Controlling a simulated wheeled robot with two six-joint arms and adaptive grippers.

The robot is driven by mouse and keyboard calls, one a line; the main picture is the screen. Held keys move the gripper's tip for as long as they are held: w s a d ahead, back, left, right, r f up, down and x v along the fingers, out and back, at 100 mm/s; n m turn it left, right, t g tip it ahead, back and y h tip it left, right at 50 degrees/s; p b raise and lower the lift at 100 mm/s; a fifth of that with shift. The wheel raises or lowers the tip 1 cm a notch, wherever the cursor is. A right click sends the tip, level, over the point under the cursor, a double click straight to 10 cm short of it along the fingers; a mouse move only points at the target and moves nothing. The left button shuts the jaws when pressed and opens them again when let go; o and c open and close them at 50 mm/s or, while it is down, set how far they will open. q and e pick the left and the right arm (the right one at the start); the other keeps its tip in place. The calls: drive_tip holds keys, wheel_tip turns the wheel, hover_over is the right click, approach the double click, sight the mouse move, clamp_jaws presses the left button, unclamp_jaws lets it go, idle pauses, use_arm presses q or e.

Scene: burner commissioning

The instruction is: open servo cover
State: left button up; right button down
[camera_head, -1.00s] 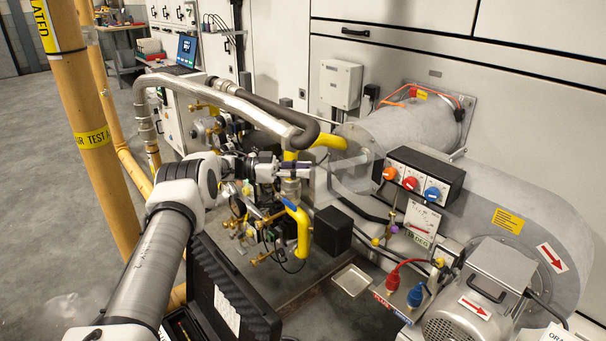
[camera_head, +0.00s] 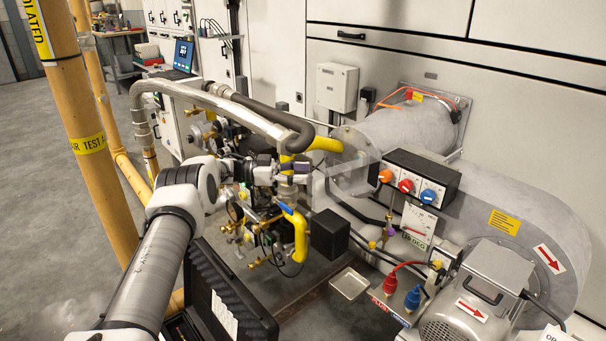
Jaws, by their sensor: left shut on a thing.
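My left arm comes in from the lower left, and my left gripper (camera_head: 297,171) is among the piping of the valve train, just beside the vertical pipe under the yellow bend. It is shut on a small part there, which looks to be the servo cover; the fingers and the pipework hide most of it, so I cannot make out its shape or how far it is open. My right gripper is not in view.
A yellow pipe elbow (camera_head: 300,240) and a black box (camera_head: 329,234) sit just below the gripper. A grey hose arches above it. An open black case (camera_head: 225,290) lies below my arm. The burner blower (camera_head: 525,225) stands at right.

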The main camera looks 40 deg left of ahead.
use_arm(q)
drive_tip(key=v, duration=0.6)
drive_tip(key=shift+a, duration=0.15)
drive_tip(key=shift+s+a+f, duration=0.1)
drive_tip(key=shift+s, duration=0.1)
